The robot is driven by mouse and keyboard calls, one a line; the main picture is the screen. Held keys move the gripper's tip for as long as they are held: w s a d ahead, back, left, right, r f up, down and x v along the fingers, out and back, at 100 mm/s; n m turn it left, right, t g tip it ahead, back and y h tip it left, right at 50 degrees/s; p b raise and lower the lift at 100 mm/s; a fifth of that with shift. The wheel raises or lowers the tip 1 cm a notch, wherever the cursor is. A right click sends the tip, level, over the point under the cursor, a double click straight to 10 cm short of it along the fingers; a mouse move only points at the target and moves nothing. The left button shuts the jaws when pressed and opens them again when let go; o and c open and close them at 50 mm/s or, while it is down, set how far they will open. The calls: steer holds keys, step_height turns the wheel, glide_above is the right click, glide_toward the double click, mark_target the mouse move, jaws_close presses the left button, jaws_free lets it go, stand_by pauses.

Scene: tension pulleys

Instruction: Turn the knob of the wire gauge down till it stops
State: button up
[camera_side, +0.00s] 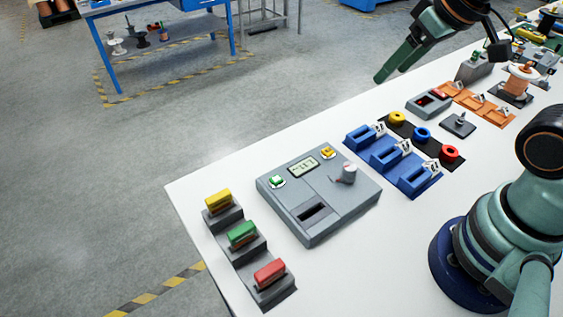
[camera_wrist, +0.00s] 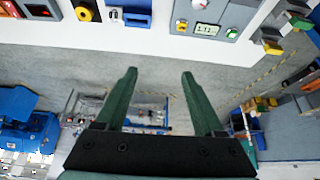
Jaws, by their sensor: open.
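A grey box with a display, the likely wire gauge (camera_side: 300,222), lies flat on the white table in the side view. Its grey knob (camera_side: 348,173) stands at the box's right side, with a small pointer toward the left. A slot is in the box's front part. In the wrist view the box (camera_wrist: 228,14) is at the top edge, cut off, and the knob is hard to make out. My gripper (camera_wrist: 159,73) is open and empty, its two green fingers apart. In the side view the gripper (camera_side: 383,76) is above and beyond the table's far edge, well away from the knob.
Yellow, green and red blocks sit in a stepped grey holder (camera_side: 240,260) left of the box. Blue holders (camera_side: 390,160) and a black strip with coloured rings (camera_side: 422,134) stand to its right. A small knob plate (camera_side: 458,125) and a red-display device (camera_side: 430,103) lie farther back.

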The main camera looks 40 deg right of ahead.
steer(key=a+f+n+g, duration=0.3)
steer(key=f+n, duration=0.1)
steer(key=n, duration=0.6)
steer(key=n+g, duration=0.3)
steer(key=n, duration=0.9)
glide_toward(350, 165)
steer(key=f, duration=1)
steer(key=shift+s+f, duration=0.15)
steer(key=shift+s, duration=0.05)
jaws_close()
